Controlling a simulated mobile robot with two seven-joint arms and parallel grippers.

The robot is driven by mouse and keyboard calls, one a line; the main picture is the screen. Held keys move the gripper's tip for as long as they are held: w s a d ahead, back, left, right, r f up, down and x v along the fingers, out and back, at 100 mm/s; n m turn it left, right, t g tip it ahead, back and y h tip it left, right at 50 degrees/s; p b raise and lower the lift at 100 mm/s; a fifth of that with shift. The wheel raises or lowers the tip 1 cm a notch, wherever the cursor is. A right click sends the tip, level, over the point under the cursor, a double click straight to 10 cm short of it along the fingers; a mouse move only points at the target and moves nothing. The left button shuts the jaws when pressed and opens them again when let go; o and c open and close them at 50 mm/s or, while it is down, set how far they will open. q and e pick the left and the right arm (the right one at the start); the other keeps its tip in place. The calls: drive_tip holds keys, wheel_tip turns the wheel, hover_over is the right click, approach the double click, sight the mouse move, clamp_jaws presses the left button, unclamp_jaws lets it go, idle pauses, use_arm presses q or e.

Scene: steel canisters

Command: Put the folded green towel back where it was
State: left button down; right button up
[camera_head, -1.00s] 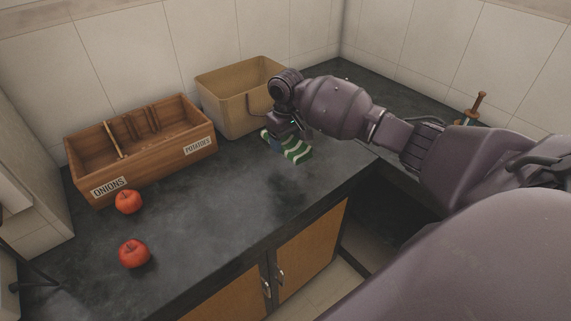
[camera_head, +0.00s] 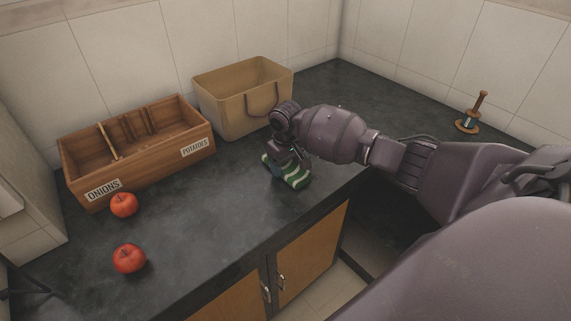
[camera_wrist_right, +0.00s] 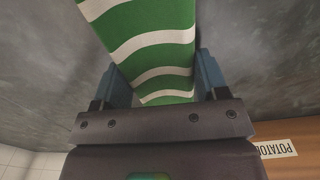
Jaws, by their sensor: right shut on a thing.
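The folded green towel (camera_head: 294,180) with white wavy stripes is at the middle of the dark counter, in front of the tan basket. It lies on the counter or just above it; I cannot tell which. My right gripper (camera_head: 280,168) reaches down to it from above and is shut on it. In the right wrist view the towel (camera_wrist_right: 152,40) runs between the two blue fingers of the right gripper (camera_wrist_right: 163,80). The fingers hide part of the towel in the head view. My left gripper is not in view.
A wooden crate (camera_head: 140,171) labelled ONIONS and POTATOES stands left of the tan basket (camera_head: 222,107) at the wall. Two red apples (camera_head: 124,205) (camera_head: 129,258) lie at the left. A wooden holder (camera_head: 467,126) stands at the right. The counter around the towel is clear.

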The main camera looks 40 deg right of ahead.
drive_tip(key=shift+f, duration=0.1)
drive_tip(key=o, duration=0.9)
use_arm(q)
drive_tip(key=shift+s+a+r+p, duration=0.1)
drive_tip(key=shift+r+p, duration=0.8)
drive_tip(key=shift+p, duration=0.3)
use_arm(e)
drive_tip(key=shift+r, duration=6.15)
